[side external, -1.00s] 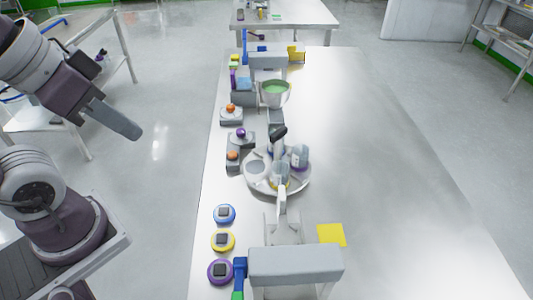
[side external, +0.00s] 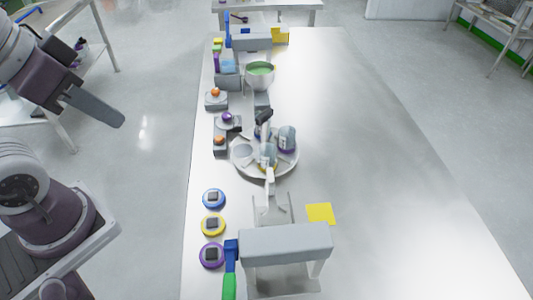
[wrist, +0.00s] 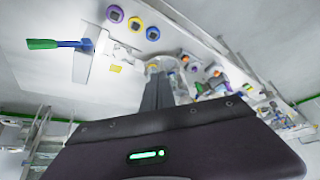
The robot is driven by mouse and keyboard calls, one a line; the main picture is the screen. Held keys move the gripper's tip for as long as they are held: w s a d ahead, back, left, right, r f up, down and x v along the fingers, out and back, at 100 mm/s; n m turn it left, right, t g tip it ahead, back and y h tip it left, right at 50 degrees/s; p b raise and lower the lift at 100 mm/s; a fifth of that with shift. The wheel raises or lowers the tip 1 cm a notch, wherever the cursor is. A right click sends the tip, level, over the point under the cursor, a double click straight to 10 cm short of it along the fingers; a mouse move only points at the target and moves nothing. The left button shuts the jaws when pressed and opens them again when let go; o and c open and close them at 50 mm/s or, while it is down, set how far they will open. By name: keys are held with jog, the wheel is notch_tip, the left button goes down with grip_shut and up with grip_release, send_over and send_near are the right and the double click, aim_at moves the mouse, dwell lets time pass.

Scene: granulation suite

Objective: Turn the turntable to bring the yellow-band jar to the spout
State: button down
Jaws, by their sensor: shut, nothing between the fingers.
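The round pale turntable (side external: 281,168) stands mid-table in the side external view. The yellow-band jar (side external: 268,155) is on its near side. A purple-band jar (side external: 287,138) is at its right, and a further jar at the back is partly hidden by a black-ended handle (side external: 264,117). A pale round spot (side external: 243,153) on the left bears no jar. A narrow white piece (side external: 270,186), perhaps the spout, stands close in front of the yellow-band jar. My gripper (side external: 120,121) is shut and empty, raised well left of the table; its fingers (wrist: 165,78) partly cover the turntable in the wrist view.
Blue (side external: 214,198), yellow (side external: 213,224) and purple (side external: 211,255) discs line the left edge. A grey bridge-like stand (side external: 285,243) with a blue-green handle (side external: 230,270) is nearest. A bowl with green contents (side external: 260,75) stands behind the turntable. The table's right side is clear except a yellow square (side external: 319,214).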

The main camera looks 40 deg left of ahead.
jog(key=c, duration=2.1)
grip_release()
jog(key=o, duration=0.7)
jog(key=w, duration=0.1)
jog(key=w+r, duration=0.1)
jog(key=w, duration=0.1)
jog(key=shift+r+g, duration=0.3)
jog(key=shift+r, duration=0.05)
jog(key=g, duration=0.5)
send_over(265, 113)
jog(key=f, duration=1.2)
jog(key=shift+s+f, duration=0.15)
jog(key=shift+s, duration=0.2)
jog(key=f, duration=0.8)
jog(key=shift+w+f, duration=0.15)
jog(key=shift+w, duration=0.15)
grip_shut()
